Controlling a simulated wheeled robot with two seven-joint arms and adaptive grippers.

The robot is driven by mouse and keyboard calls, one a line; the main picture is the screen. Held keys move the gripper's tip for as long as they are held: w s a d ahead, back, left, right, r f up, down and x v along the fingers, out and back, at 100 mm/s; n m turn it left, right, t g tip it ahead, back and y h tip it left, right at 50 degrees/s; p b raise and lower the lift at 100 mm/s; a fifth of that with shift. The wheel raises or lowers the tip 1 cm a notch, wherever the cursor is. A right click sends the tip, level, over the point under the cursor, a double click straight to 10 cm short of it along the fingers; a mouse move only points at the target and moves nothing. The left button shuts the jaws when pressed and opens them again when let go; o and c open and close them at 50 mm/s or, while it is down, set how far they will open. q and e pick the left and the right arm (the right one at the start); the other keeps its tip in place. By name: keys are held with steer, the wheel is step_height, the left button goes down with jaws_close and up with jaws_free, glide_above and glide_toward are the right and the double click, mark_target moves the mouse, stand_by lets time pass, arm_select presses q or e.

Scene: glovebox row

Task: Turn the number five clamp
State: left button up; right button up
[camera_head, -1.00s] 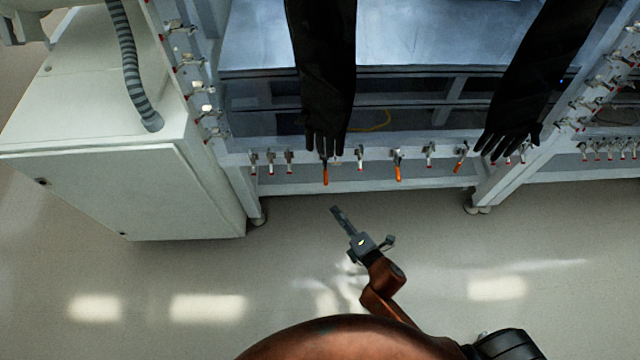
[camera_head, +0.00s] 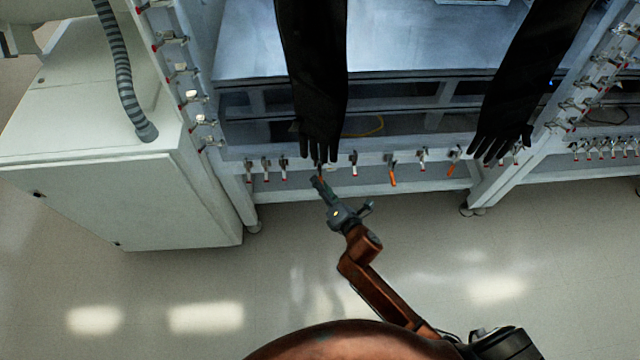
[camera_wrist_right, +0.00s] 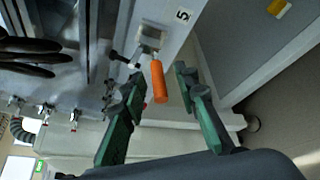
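The number five clamp has an orange handle (camera_wrist_right: 159,82) and a metal base (camera_wrist_right: 150,38) next to a "5" label (camera_wrist_right: 183,15) in the right wrist view. My right gripper (camera_wrist_right: 160,79) is open, with its green fingers on either side of the handle; I cannot tell whether either finger touches it. In the head view my right gripper (camera_head: 318,184) is at the front rail below the left black glove, and it mostly hides this clamp. My left gripper is not in view.
Black gloves hang at the left (camera_head: 318,90) and right (camera_head: 510,100), fingers just above the rail. Other clamps line the rail, two with orange handles (camera_head: 393,176) (camera_head: 453,163). A white cabinet (camera_head: 120,205) stands at left. The floor in front is clear.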

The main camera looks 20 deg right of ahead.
steer(key=shift+w, duration=0.1)
steer(key=shift+c, duration=0.2)
jaws_close()
stand_by(0.5)
